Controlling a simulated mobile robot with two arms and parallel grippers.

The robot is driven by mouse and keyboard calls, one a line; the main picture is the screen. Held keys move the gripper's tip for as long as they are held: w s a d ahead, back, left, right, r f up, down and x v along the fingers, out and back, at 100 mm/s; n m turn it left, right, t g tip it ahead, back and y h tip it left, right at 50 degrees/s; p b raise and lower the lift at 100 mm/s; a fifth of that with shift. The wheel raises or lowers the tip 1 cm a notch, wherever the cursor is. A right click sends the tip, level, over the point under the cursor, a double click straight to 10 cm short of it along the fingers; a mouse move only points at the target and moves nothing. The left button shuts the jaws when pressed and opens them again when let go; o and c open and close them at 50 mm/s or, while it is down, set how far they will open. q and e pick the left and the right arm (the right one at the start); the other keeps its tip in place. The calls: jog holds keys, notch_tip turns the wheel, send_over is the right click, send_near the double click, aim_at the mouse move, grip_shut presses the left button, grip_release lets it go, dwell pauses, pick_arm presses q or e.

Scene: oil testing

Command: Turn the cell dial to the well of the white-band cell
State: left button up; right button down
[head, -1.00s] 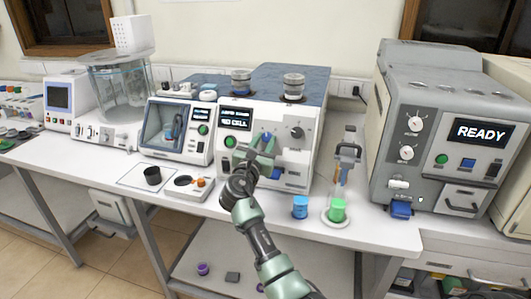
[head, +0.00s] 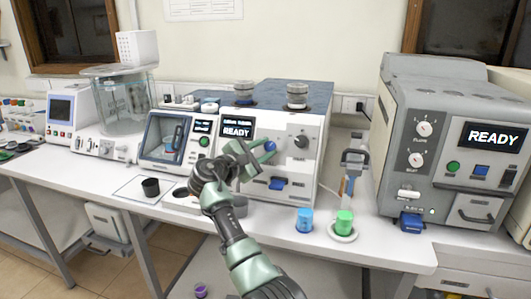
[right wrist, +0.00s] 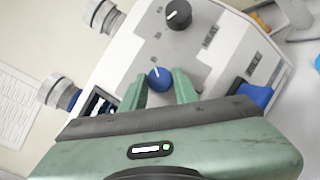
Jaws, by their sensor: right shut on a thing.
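The tester with the cell dial is the white instrument (head: 318,170) with a dark blue top. A blue dial (right wrist: 160,78) with a white pointer mark is on its front. In the right wrist view it sits between the fingertips of my right gripper (right wrist: 160,84), which is shut on it. In the head view the blue dial (head: 269,146) shows just past the gripper (head: 254,150). Two metal cells (head: 244,90) (head: 297,94) stand in wells on top. My left gripper is not in view.
A black knob (head: 301,142) is right of the blue dial. The display (head: 237,131) reads READY. Blue (head: 304,220) and green (head: 344,222) capped containers stand in front. A grey instrument (head: 440,150) is at right, and a black cup (head: 150,187) at left.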

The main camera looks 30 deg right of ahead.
jog(key=shift+m, duration=0.3)
jog(key=c, duration=1.1)
grip_release()
jog(key=b+v, duration=0.1)
jog(key=v, duration=0.6)
jog(key=shift+a+r, duration=0.15)
jog(key=shift+a, duration=0.25)
